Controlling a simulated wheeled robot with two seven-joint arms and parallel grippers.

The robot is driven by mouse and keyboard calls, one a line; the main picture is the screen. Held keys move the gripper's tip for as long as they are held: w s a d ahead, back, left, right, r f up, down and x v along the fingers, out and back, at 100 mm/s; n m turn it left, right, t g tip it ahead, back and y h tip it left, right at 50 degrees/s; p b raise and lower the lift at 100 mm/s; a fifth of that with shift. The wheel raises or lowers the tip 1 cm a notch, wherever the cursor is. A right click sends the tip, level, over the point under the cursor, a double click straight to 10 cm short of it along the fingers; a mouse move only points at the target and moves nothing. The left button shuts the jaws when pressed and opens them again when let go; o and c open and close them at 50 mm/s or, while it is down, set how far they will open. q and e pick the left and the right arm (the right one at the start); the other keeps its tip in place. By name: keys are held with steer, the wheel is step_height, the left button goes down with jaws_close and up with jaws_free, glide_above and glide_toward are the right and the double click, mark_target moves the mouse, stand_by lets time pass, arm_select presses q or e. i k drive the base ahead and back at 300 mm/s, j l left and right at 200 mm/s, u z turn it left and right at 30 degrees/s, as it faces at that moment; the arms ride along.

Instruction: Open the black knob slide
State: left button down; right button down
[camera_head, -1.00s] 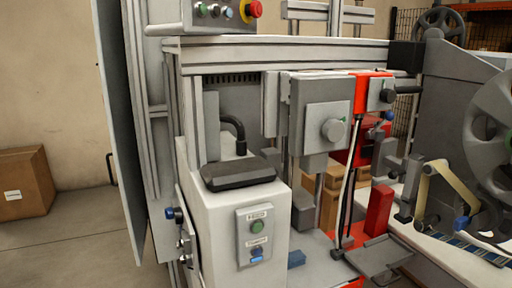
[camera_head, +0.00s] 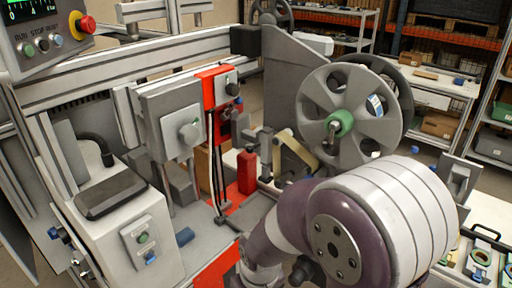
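A small black knob (camera_head: 231,78) sits on a grey plate fixed to the red upright (camera_head: 211,88), in the upper middle of the head view. I cannot tell from here how far its slide is open. A larger grey round knob (camera_head: 190,132) is on the grey box (camera_head: 172,108) to its left. One of my arms, purple and white, fills the lower right, in front of the machine and apart from the black knob. Neither gripper's fingers can be seen.
A large grey reel (camera_head: 318,98) with a green hub (camera_head: 340,122) stands right of the upright. A white housing with green and blue buttons (camera_head: 143,238) is at lower left. Shelving (camera_head: 430,44) is behind.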

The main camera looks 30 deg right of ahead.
mark_target(261, 139)
steer(key=z, duration=0.5)
steer(key=i+z, duration=0.15)
steer(key=z, duration=0.2)
steer(key=i+j+z, duration=0.1)
steer(key=z, duration=0.25)
steer(key=i+j+z, duration=0.1)
steer(key=z, duration=0.3)
steer(key=i+j, duration=0.05)
steer(key=i, duration=0.05)
